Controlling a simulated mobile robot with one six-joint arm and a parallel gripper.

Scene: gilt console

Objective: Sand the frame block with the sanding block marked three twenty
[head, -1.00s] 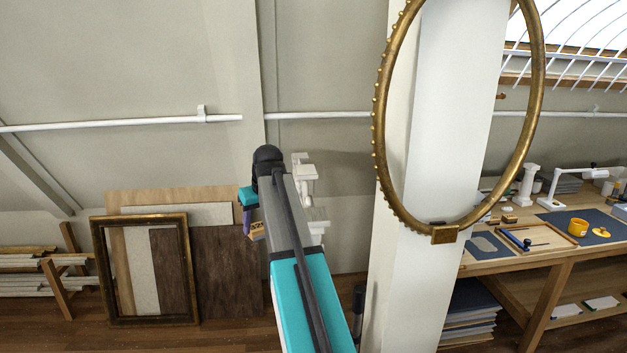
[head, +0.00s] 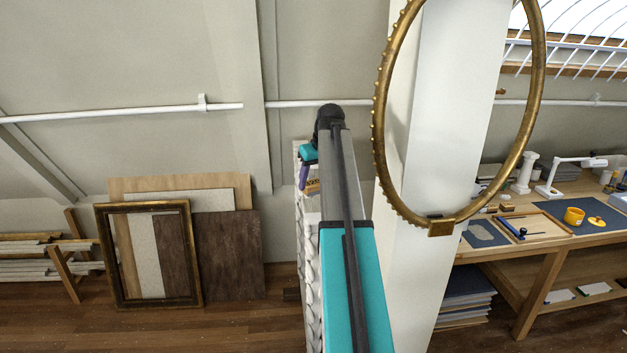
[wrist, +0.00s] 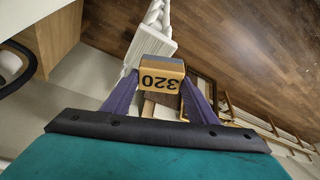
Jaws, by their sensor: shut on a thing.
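My gripper (wrist: 160,100) is shut on the sanding block marked 320 (wrist: 161,75). In the wrist view the block sits between my two purple fingers, its number upside down, with a tan body and a grey layer along its far side. In the head view my gripper (head: 304,178) is partly hidden beside my arm, and a small tan part of the block (head: 312,187) shows below it. My gripper is up in the air, away from the workbench. I cannot make out the frame block for certain in either view.
A white pillar with an oval gilt frame (head: 378,130) stands right of my arm. A gilt rectangular frame (head: 196,250) and boards lean at the left wall. A white carved piece (head: 312,270) stands beside my arm.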

